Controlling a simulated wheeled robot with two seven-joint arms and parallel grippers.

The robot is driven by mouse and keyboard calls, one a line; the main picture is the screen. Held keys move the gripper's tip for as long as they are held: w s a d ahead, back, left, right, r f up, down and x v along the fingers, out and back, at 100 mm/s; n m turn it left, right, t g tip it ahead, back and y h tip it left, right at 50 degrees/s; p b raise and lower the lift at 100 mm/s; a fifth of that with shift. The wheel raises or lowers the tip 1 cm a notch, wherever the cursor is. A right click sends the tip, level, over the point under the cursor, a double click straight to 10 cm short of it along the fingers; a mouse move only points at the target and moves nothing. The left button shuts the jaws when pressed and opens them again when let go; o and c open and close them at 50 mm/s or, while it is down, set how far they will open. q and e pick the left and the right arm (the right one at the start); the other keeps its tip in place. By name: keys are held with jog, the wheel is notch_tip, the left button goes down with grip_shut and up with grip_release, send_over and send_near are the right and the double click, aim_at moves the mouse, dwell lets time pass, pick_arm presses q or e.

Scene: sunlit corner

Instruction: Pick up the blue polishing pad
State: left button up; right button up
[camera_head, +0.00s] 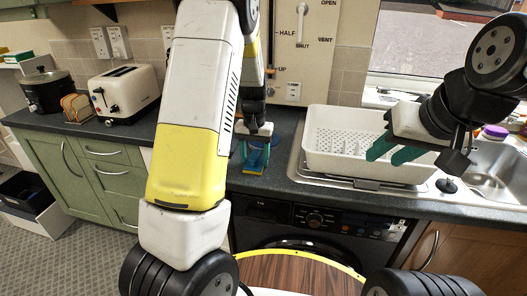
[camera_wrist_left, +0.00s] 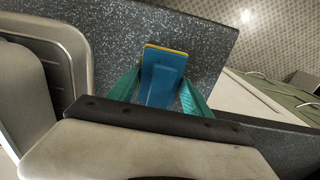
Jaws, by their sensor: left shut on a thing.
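The blue polishing pad (camera_head: 255,160) is at the dark worktop's front edge in the head view, partly hidden by my left gripper (camera_head: 254,152). In the left wrist view the pad (camera_wrist_left: 163,72) has a yellow far edge and sits between the two teal fingers of my left gripper (camera_wrist_left: 161,90). The fingers are shut on it. I cannot tell whether the pad is clear of the worktop. My right gripper (camera_head: 384,157) is over the right part of the white basin, with its teal fingers apart and nothing visible between them.
The speckled worktop (camera_head: 282,126) has free room around the pad. A white dish basin (camera_head: 333,158) stands to the right on the metal sink (camera_head: 500,184). A toaster (camera_head: 125,93), bread (camera_head: 77,107) and a dark cooker (camera_head: 48,91) stand to the left. A black appliance (camera_head: 315,220) is below.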

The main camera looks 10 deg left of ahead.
aim_at(254, 157)
pick_arm(q)
jog(key=shift+r, duration=0.1)
jog(key=shift+r, duration=0.55)
jog(key=shift+s+r, duration=0.3)
jog(key=shift+r, duration=0.35)
jog(key=shift+s+r, duration=0.3)
jog(key=shift+r, duration=0.3)
jog(key=s+r, duration=0.1)
jog(key=s, duration=1.3)
jog(key=shift+s+a, duration=0.25)
jog(key=shift+s, duration=0.15)
jog(key=shift+r, duration=0.1)
